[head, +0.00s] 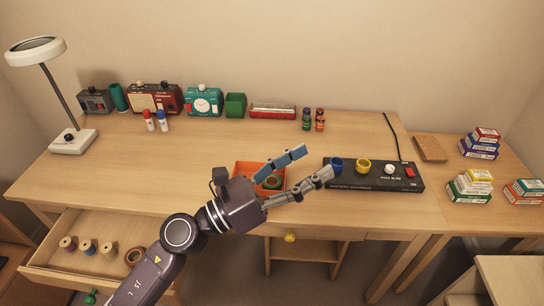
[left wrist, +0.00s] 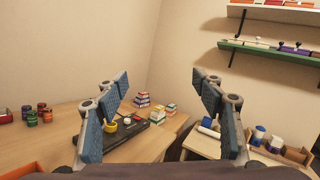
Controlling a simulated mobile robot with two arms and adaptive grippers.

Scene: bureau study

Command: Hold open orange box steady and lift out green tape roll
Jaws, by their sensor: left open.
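The open orange box (head: 243,168) stands near the front edge of the desk. My left gripper and wrist hide much of it. An orange edge of the box (left wrist: 20,170) shows at the lower left there. My right gripper is not in view.
A black panel (head: 345,182) with a blue and a yellow ring lies right of the box. An open drawer (head: 60,272) with spools and a brown ring sticks out at lower left. Radios and a lamp (head: 73,142) stand at the back left.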

